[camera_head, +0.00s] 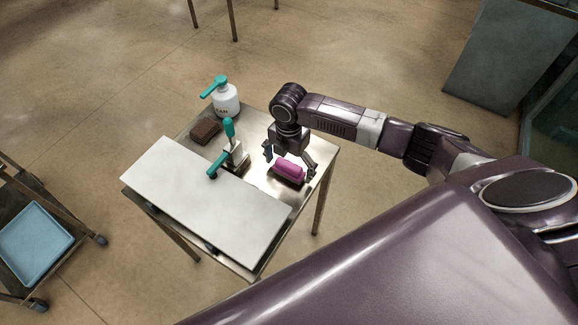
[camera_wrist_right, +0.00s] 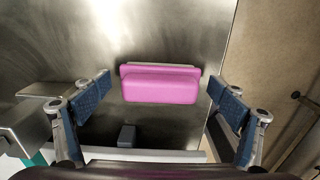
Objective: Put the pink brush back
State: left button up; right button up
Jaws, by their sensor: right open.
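The pink brush (camera_head: 289,170) lies on the metal table (camera_head: 318,160), near its right side, in the head view. In the right wrist view the pink brush (camera_wrist_right: 160,84) sits ahead, between the open fingers and apart from both. My right gripper (camera_head: 288,163) is open above the brush; its two blue-padded fingers also show in the right wrist view (camera_wrist_right: 160,95). The gripper holds nothing. My left gripper is not in view.
A white board (camera_head: 205,200) covers the table's front part. A clamp with teal handles (camera_head: 229,150), a brown block (camera_head: 205,130) and a white pump bottle (camera_head: 226,100) stand left of the brush. A cart with a blue tray (camera_head: 35,240) is at far left.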

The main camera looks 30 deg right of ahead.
aim_at(289, 164)
notch_tip(289, 164, up, 12)
jog(key=b, duration=0.1)
jog(key=shift+r, duration=0.2)
jog(key=shift+s+f, duration=0.1)
dwell(0.7)
